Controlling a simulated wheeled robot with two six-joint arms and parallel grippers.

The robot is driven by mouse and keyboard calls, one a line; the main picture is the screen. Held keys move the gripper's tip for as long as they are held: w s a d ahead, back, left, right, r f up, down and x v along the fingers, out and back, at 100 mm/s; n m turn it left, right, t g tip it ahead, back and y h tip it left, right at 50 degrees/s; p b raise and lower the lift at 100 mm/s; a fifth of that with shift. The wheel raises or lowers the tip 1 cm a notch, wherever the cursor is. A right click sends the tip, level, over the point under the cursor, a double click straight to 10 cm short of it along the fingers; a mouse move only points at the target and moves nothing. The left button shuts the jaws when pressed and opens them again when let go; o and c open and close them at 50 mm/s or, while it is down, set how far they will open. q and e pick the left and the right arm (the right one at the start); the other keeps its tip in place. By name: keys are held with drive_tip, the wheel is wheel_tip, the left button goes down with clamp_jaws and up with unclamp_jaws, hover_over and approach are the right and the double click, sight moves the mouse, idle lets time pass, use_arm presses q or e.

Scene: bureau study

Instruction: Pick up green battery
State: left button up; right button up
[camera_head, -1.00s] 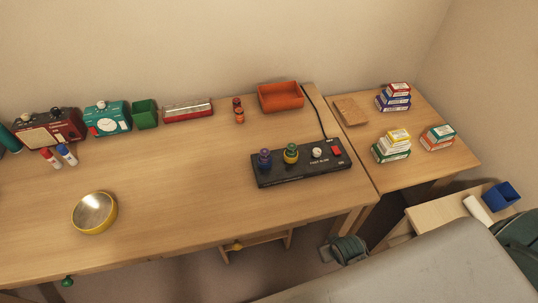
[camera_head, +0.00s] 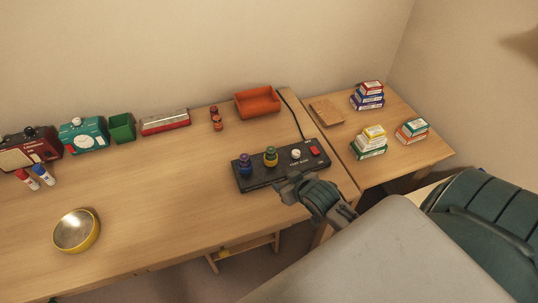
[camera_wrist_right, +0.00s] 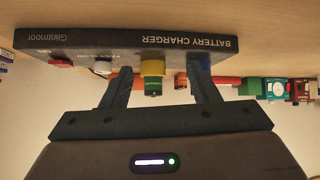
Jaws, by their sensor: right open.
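The green battery (camera_head: 270,157) stands upright in the black battery charger (camera_head: 262,180) on the desk, with a yellow band low on it. In the right wrist view, upside down, the green battery (camera_wrist_right: 153,87) shows between the two fingers of my right gripper (camera_wrist_right: 161,80). The charger (camera_wrist_right: 195,38) also shows there, with its lettering inverted. My right gripper (camera_head: 287,184) is open and empty at the charger's front edge, just in front of the battery. It does not appear to touch the battery. My left gripper is not in view.
A purple and blue battery (camera_head: 245,166) stands left of the green one. A white knob (camera_head: 295,154) and red switch (camera_head: 314,151) are to its right.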

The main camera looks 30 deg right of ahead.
sight(272, 152)
drive_tip(key=w, duration=0.3)
drive_tip(key=w+d+r+t, duration=0.1)
drive_tip(key=w, duration=0.2)
drive_tip(key=w+r+t+p, duration=0.1)
drive_tip(key=w, duration=0.2)
drive_tip(key=shift+w+d, duration=0.2)
drive_tip(key=shift+d, duration=0.15)
drive_tip(key=shift+w+f, duration=0.15)
drive_tip(key=shift+w, duration=0.05)
drive_tip(key=shift+w+d+f+p, duration=0.2)
drive_tip(key=shift+w+p, duration=0.1)
drive_tip(key=shift+w, duration=0.25)
drive_tip(key=p+x, duration=0.1)
drive_tip(key=x, duration=0.2)
drive_tip(key=shift+w+d, duration=0.15)
drive_tip(key=shift+w+f, duration=0.25)
drive_tip(key=shift+w, duration=0.15)
drive_tip(key=c, duration=1.1)
drive_tip(key=shift+r, duration=0.1)
